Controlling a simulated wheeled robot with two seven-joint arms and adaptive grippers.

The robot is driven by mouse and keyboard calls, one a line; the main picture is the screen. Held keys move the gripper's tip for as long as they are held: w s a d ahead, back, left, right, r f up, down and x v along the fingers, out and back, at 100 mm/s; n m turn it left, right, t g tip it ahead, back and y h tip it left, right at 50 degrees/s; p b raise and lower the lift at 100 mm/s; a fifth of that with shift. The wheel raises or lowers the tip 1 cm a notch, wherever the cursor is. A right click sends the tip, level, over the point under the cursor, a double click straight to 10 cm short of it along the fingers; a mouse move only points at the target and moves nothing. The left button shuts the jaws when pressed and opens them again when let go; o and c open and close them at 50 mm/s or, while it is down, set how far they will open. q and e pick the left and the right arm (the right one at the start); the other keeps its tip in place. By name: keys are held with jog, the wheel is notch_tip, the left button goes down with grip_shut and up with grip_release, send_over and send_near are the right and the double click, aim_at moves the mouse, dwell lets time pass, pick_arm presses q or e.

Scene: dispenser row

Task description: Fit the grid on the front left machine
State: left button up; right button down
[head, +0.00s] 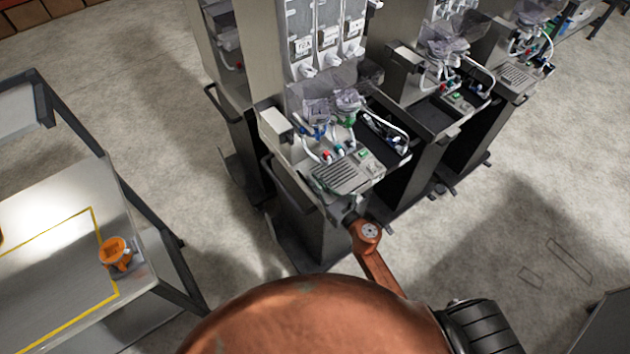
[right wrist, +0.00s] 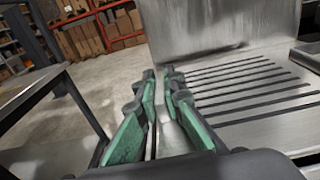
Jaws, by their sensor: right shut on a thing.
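The grid (head: 338,176) is a flat grey metal plate with dark parallel slots, lying at the front of the front left machine (head: 290,165). It fills the right of the right wrist view (right wrist: 245,88). My right gripper (head: 350,214) is at the grid's near edge, partly hidden by its own arm. In the right wrist view the green-padded fingers (right wrist: 168,85) are shut on the grid's edge. I cannot tell whether the grid is fully seated. My left gripper is not in view.
More machines (head: 445,90) stand in a row to the right. Hoses and clear cups (head: 335,105) sit above and behind the grid. A table (head: 45,260) at left carries an orange object (head: 116,252). The floor between is clear.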

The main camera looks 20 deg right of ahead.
jog(key=shift+f+b, duration=0.35)
jog(key=shift+f, duration=0.05)
jog(key=c, duration=2)
grip_release()
jog(key=shift+o, duration=0.2)
jog(key=v, duration=1.2)
